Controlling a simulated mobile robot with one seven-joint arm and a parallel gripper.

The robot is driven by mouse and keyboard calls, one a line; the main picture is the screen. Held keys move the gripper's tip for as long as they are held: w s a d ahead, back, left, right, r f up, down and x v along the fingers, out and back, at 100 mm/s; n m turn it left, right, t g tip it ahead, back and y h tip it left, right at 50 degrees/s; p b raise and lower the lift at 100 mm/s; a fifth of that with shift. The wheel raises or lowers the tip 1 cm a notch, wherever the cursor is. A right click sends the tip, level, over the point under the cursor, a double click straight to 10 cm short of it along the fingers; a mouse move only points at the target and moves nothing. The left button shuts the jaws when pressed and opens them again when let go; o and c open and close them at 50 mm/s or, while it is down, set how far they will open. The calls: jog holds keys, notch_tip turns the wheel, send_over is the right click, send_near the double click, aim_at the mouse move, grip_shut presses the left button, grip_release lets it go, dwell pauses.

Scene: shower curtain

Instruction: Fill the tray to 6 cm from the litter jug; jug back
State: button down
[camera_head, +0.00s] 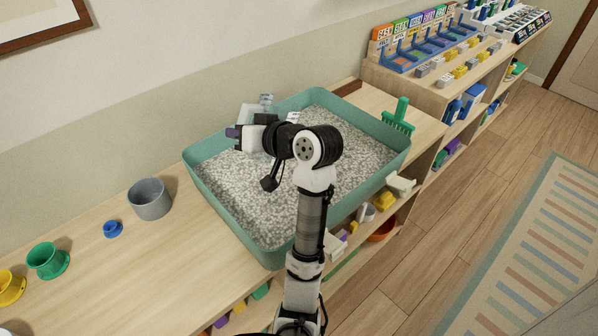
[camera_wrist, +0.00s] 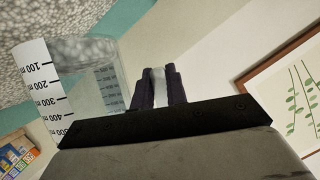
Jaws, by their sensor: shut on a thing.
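A teal tray (camera_head: 268,258) sits on the wooden shelf top. A broad layer of grey-white litter (camera_head: 225,190) covers its floor; I cannot read its depth. My gripper (camera_head: 232,132) is over the tray's far left side, partly hidden by my own arm. In the wrist view its dark purple fingers (camera_wrist: 159,88) are shut on the pale handle of the clear jug. The jug (camera_wrist: 88,75) has a white scale strip with black marks, the low marks toward the litter. Its wall looks clear, with litter showing beyond. In the head view the jug (camera_head: 250,110) is mostly covered; its exact tilt is unclear.
A green toothed tool (camera_head: 398,116) is at the tray's right end. A grey cup (camera_head: 150,198) and blue (camera_head: 113,229), green (camera_head: 48,261) and yellow (camera_head: 10,286) pieces stand at left. The wall runs close behind. Bare shelf top lies left of the tray.

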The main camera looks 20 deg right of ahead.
aim_at(248, 155)
jog(key=shift+r, duration=0.1)
jog(key=f+b, duration=0.1)
jog(key=f+n+b, duration=0.1)
jog(key=b, duration=0.1)
jog(key=d+f+n+h+b, duration=0.1)
jog(key=f+b, duration=0.1)
jog(key=shift+w+f, duration=0.1)
jog(key=shift+w, duration=0.05)
jog(key=shift+d+f+n+h+b, duration=0.2)
jog(key=shift+f+n+h+b, duration=0.4)
jog(key=shift+b, duration=0.4)
jog(key=shift+r, duration=0.2)
notch_tip(248, 155, up, 4)
jog(key=p, duration=0.4)
jog(key=shift+f, duration=0.1)
jog(key=shift+f+t, duration=0.1)
jog(key=shift+t, duration=0.2)
